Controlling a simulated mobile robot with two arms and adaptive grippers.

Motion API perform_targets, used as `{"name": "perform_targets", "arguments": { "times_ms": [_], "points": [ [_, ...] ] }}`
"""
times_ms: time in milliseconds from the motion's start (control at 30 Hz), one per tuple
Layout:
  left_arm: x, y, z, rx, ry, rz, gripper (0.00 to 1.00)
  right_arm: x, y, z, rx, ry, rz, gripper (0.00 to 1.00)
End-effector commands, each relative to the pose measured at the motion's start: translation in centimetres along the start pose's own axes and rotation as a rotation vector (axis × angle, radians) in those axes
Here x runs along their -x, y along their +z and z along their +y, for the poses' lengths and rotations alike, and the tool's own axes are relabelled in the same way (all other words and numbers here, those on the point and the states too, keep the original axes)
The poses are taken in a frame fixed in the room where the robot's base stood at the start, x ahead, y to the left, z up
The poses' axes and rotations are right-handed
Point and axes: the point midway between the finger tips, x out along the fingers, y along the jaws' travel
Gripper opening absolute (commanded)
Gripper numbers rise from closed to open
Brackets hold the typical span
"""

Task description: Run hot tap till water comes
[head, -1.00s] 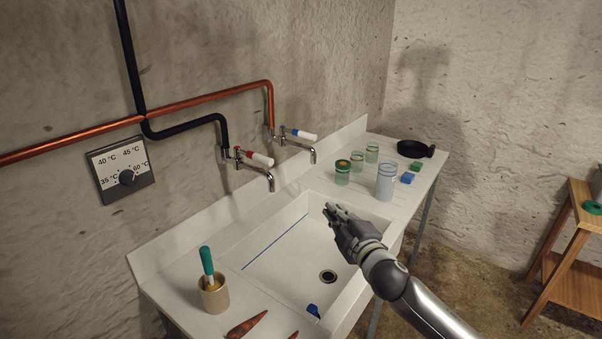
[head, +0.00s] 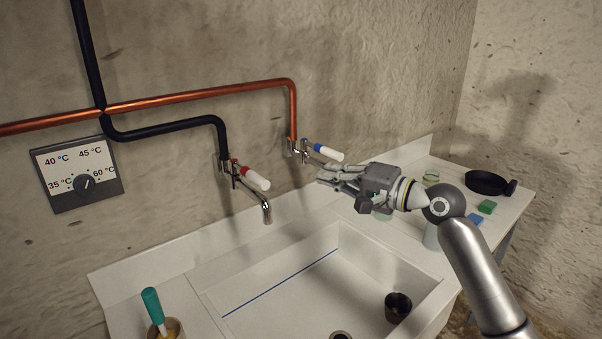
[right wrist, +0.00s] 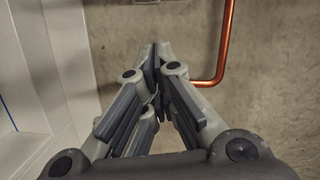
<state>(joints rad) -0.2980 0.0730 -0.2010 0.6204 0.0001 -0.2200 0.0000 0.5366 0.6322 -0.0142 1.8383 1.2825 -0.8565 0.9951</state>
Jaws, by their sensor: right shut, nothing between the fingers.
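The hot tap, with a red-and-white lever (head: 257,179), sits on the wall at the end of the black pipe. Its spout (head: 267,212) hangs over the sink (head: 290,290), and no stream shows under it. The other tap has a blue-and-white lever (head: 328,152) and is fed by the copper pipe. My right gripper (head: 322,177) is shut and empty, just below and in front of the blue lever, to the right of the red lever. It hides the blue tap's spout. In the right wrist view its closed fingers (right wrist: 160,52) point at the wall. My left gripper is out of view.
A temperature dial (head: 84,184) is on the wall at left. A dark cup (head: 398,307) stands in the sink near the drain. A cup with a green-handled tool (head: 153,305) is at the front left. A black pan (head: 487,183) and blocks lie at right; my arm partly hides the jars.

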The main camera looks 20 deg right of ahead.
Motion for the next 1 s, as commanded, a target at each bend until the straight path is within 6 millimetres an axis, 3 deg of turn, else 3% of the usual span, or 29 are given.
{"name": "perform_targets", "arguments": {
  "times_ms": [167,600,800,1000],
  "points": [
    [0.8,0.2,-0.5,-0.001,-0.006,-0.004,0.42,-1.6,0.1,-0.5,-0.017,-0.007,-0.008,0.0],
    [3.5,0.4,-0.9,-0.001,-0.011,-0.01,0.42,-10.3,0.1,-0.6,-0.011,-0.004,-0.006,0.0],
    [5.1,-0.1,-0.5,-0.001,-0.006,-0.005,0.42,-10.7,3.1,-0.4,-0.009,-0.002,-0.006,0.0],
    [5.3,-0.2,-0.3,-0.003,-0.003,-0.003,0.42,-10.9,4.0,-0.2,-0.01,-0.003,-0.005,0.0]
  ]
}}
